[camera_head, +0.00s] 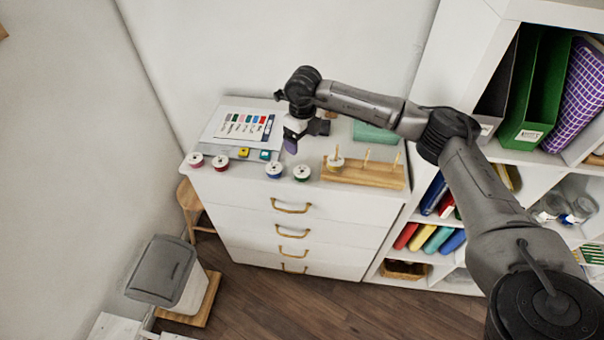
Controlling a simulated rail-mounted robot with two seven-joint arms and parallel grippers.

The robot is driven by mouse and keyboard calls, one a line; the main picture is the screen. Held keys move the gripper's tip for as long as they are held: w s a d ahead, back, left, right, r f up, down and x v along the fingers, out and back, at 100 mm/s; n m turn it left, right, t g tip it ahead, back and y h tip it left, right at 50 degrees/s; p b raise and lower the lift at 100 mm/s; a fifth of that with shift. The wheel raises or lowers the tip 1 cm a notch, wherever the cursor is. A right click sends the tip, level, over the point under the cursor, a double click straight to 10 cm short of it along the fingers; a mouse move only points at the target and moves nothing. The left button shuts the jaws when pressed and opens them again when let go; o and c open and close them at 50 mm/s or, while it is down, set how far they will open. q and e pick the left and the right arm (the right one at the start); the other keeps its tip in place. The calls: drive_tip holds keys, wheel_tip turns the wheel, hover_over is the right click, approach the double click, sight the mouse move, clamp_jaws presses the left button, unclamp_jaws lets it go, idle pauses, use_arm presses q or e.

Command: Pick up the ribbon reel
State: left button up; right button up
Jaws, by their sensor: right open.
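Small ribbon reels stand apart in a row along the front of the white cabinet top (250,188): a red one (195,160), a darker red one (221,163), a blue one (274,171) and a green one (302,173). A pale reel (335,163) sits on a peg of the wooden rack (365,174). Which reel is meant, I cannot tell. My right gripper (293,143) is open above the cabinet top, behind the blue and green reels. A purple patch shows at its fingers; I cannot tell what it is. My left gripper is out of view.
A printed colour sheet (243,124) and small yellow (243,153) and teal (265,155) items lie left of my gripper. A green box (374,134) is behind the rack. White shelves (455,70) stand right.

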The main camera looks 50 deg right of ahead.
sight(302, 170)
wheel_tip(302, 170, down, 14)
drive_tip(key=shift+a+r+b, duration=0.1)
drive_tip(key=shift+b, duration=0.3)
idle(0.5)
drive_tip(key=shift+c, duration=0.4)
drive_tip(key=c, duration=0.9)
